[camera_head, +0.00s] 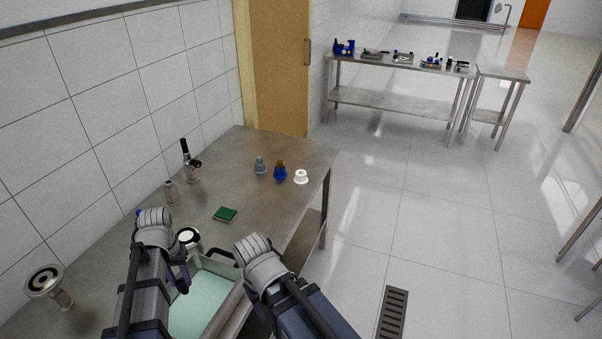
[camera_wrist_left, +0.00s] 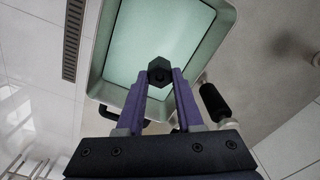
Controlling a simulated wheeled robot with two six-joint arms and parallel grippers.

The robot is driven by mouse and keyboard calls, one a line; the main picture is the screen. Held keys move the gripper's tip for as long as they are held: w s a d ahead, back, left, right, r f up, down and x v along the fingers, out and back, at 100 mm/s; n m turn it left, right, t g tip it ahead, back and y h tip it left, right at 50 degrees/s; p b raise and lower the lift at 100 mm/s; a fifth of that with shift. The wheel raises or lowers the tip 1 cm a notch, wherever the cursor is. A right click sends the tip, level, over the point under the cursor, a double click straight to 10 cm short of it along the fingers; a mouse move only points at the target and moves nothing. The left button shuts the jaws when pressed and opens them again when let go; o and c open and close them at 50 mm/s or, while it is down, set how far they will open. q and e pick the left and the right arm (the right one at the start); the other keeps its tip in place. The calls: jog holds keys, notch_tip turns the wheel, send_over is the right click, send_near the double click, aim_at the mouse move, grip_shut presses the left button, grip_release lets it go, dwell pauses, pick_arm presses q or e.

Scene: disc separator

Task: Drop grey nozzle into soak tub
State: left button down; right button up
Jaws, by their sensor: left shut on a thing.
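My left gripper (camera_wrist_left: 160,80) is shut on a dark six-sided piece (camera_wrist_left: 159,66), held between the tips of its purple fingers. The piece looks nearly black here; I cannot tell for sure that it is the grey nozzle. In the left wrist view, it appears over the pale green inside of the soak tub (camera_wrist_left: 232,50), near the rim; its height is unclear. In the head view, the tub (camera_head: 239,294) is a metal basin between my arms, and my left arm hides most of the left fingers.
A grey piece (camera_head: 260,167), a blue piece (camera_head: 280,175) and a white piece (camera_head: 301,177) stand on the far part of the steel table (camera_head: 235,165). A green pad (camera_head: 226,214) lies nearer. A black-topped fitting (camera_head: 188,157) and a metal fitting (camera_head: 172,193) stand near the wall.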

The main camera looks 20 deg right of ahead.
aim_at(181, 281)
pick_arm(q)
jog(key=shift+f+b, duration=1.55)
jog(key=shift+f, duration=0.45)
jog(key=shift+c, duration=2.3)
grip_release()
jog(key=shift+r, duration=0.15)
notch_tip(181, 281, up, 8)
jog(key=p, duration=0.8)
jog(key=shift+f, duration=0.2)
